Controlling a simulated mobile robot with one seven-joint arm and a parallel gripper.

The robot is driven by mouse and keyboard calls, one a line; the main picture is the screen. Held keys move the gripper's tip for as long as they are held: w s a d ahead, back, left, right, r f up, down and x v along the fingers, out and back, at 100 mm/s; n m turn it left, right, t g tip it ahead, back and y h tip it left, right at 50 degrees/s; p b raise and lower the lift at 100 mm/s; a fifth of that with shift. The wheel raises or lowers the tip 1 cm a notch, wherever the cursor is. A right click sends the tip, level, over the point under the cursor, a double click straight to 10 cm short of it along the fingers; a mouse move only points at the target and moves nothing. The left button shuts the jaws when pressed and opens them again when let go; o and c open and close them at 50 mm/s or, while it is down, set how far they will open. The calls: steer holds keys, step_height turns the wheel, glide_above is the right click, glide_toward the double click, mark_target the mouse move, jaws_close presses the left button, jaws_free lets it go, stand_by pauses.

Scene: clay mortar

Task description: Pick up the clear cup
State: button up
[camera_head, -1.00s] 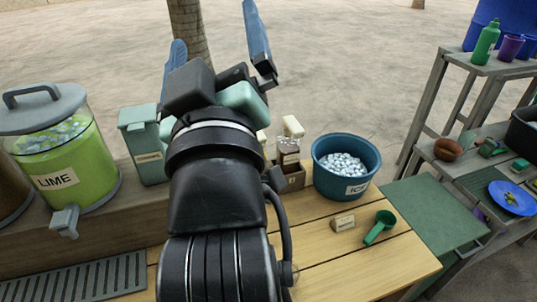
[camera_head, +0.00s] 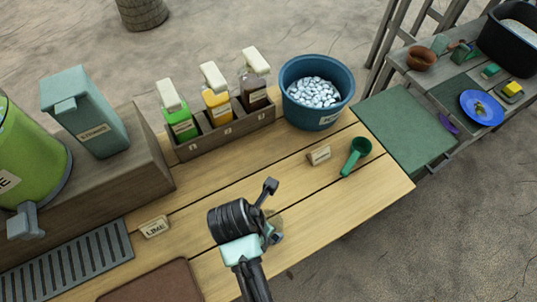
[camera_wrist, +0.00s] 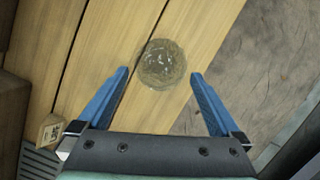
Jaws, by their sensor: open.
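The clear cup (camera_wrist: 162,62) stands on the wooden counter near its edge in the wrist view, seen from above as a round transparent rim. My gripper (camera_wrist: 160,75) is open in that view, its two blue fingers spread with the cup ahead and between the fingertip lines. The fingers do not appear to touch it. In the head view my arm reaches down over the counter and hides the fingertips and most of the cup.
A blue ice bucket (camera_head: 331,116), a green scoop (camera_head: 357,156) and a bottle rack (camera_head: 220,134) stand behind. A lime dispenser (camera_head: 30,160), a drip grate (camera_head: 72,262) and a LIME label (camera_head: 154,227) are at left.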

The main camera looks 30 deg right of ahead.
steer(key=shift+x, duration=5.05)
steer(key=shift+s+a+f, duration=0.1)
steer(key=shift+a, duration=0.05)
